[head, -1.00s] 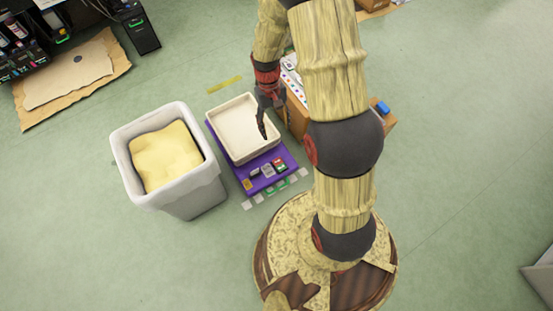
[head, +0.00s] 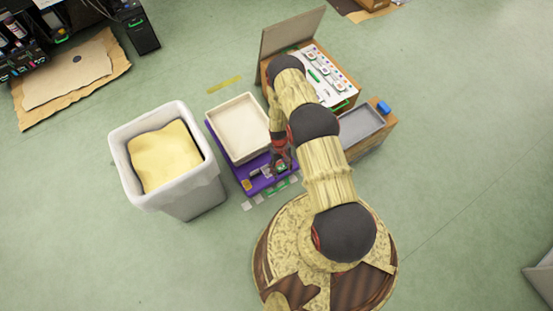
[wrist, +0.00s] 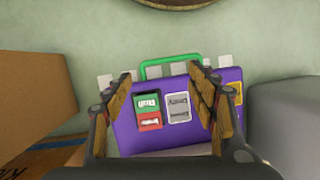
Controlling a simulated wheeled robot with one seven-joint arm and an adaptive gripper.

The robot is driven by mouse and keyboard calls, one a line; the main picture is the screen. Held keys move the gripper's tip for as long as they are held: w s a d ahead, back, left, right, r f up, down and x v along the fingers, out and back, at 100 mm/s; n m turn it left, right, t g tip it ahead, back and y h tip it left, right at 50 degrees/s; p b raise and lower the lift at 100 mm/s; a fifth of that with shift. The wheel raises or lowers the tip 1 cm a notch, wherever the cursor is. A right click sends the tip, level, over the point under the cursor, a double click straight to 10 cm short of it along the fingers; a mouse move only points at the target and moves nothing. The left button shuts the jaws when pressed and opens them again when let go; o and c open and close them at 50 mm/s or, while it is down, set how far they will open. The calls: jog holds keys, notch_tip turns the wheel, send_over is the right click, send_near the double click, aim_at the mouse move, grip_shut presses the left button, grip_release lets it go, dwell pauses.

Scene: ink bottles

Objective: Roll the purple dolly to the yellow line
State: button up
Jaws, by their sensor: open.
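The purple dolly (head: 257,180) stands on the green floor with a cream tray (head: 238,128) on its far part. In the wrist view the dolly (wrist: 235,129) fills the middle, with a green handle (wrist: 171,62) at its edge and several labels on its top. My gripper (head: 282,166) is over the dolly's near right part. In the wrist view my open gripper (wrist: 168,88) has its wooden fingers spread to either side of the labels, with nothing between them; contact cannot be told. The yellow line (head: 224,85) lies on the floor beyond the tray.
A grey bin with a yellow filling (head: 182,190) stands close left of the dolly. A wooden box with a raised lid (head: 290,38) and a grey tray (head: 362,123) stand to the right. White floor marks (head: 247,206) lie at the near end. Floor around the line looks clear.

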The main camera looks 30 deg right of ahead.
jog(key=shift+t, duration=0.5)
jog(key=w+f, duration=0.1)
jog(key=w, duration=0.1)
jog(key=w+d+f, duration=0.1)
jog(key=w, duration=0.1)
jog(key=shift+f, duration=0.2)
jog(key=t, duration=0.2)
send_near(279, 165)
jog(key=shift+w+a+r+n+h, duration=0.1)
jog(key=shift+w+a+n+h, duration=0.1)
jog(key=shift+w, duration=0.35)
jog(key=shift+w+a+r+n+h, duration=0.1)
jog(key=shift+w+a+n, duration=0.1)
jog(key=shift+w, duration=0.35)
jog(key=shift+w+d+f, duration=0.15)
jog(key=shift+w, duration=0.15)
jog(key=shift+w+f, duration=0.15)
notch_tip(279, 165, down, 7)
jog(key=b, duration=0.3)
jog(key=shift+f, duration=0.2)
jog(key=shift+c, duration=0.8)
grip_shut()
